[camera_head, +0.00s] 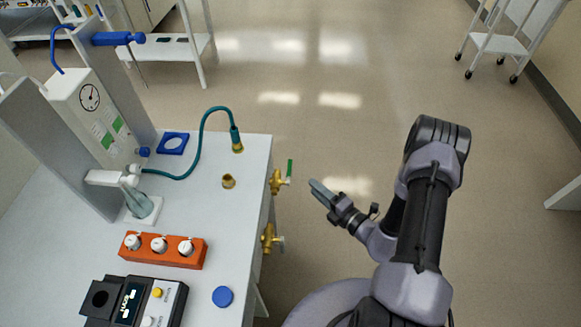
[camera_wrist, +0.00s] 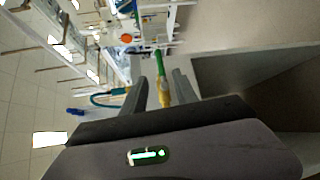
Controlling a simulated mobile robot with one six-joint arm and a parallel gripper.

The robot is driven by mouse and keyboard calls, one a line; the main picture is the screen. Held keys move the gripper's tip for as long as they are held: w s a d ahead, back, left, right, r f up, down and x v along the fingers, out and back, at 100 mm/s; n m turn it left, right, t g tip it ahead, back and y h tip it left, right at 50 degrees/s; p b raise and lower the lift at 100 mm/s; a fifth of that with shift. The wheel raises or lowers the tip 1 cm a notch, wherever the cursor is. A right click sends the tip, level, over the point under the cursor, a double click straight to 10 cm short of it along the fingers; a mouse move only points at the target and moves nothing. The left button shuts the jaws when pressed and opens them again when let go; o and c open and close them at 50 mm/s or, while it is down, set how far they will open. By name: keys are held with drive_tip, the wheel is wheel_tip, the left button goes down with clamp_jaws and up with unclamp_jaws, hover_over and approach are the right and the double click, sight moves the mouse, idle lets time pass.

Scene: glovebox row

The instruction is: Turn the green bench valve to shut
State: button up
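The green bench valve has a brass body (camera_head: 276,182) on the right side of the bench, with a green lever handle (camera_head: 290,168) pointing up in the head view. My gripper (camera_head: 316,187) is just right of this valve, with a small gap between its fingertips and the lever. In the wrist view, my gripper (camera_wrist: 160,78) is open and empty, its two fingers apart. The green handle (camera_wrist: 159,62) and the brass body (camera_wrist: 164,96) show between the fingers in that view. Whether the handle lies within the grasp cannot be told.
A second brass valve (camera_head: 269,239) with a pale handle sits nearer on the same bench side. On the bench (camera_head: 215,212) are a teal hose (camera_head: 203,130), a brass port (camera_head: 228,181), an orange rack (camera_head: 162,250) and a blue disc (camera_head: 222,296). The floor (camera_head: 330,120) beyond is clear.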

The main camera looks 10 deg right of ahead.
sight(290, 166)
drive_tip(key=b+x, duration=0.2)
drive_tip(key=x, duration=1.1)
drive_tip(key=shift+w+a+b, duration=0.1)
drive_tip(key=shift+a+b, duration=0.15)
drive_tip(key=shift+b, duration=0.15)
clamp_jaws()
idle(0.4)
